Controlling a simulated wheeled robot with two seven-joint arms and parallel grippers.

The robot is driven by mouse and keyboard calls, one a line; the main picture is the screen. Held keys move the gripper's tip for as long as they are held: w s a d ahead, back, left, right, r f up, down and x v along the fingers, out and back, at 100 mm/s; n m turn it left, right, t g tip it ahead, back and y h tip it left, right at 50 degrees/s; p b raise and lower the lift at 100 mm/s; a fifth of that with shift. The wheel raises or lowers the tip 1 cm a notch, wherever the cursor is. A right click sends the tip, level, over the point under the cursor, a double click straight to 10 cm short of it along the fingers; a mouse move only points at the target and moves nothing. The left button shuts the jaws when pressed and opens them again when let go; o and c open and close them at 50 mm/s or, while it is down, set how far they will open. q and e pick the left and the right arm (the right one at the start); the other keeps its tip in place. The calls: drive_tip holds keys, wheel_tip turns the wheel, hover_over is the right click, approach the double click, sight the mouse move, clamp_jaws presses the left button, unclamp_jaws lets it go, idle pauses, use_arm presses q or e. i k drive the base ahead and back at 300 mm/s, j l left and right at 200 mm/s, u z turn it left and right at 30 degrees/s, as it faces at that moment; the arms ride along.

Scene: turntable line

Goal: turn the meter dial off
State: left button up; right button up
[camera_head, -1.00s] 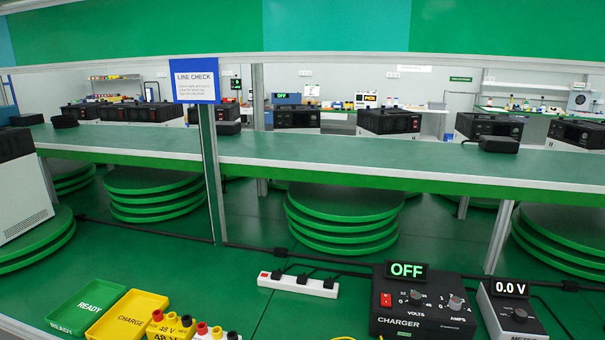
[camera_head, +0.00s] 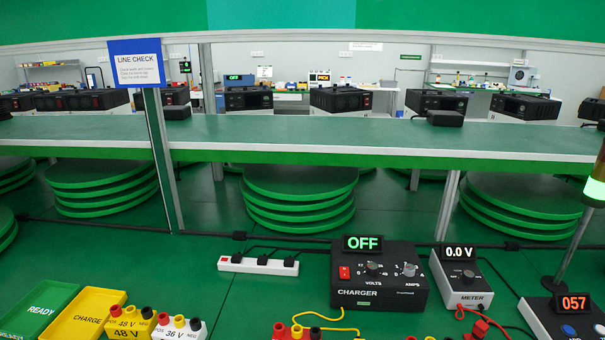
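The meter (camera_head: 461,280) is a grey box on the green table at the right in the head view. Its small display (camera_head: 459,252) reads 0.0 V. Its black dial (camera_head: 468,275) sits on the sloped top face; I cannot make out where the pointer stands. A red lead runs from the meter's front. Neither of my grippers shows in the head view, so their state is hidden.
The black charger (camera_head: 378,283), reading OFF, stands just left of the meter. A box with a red 057 display (camera_head: 573,303) and a lamp pole stands to the right. A power strip (camera_head: 258,264), yellow CHARGE tray (camera_head: 85,316) and battery packs (camera_head: 128,322) lie left.

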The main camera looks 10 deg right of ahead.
sight(468, 277)
drive_tip(key=z, duration=1.3)
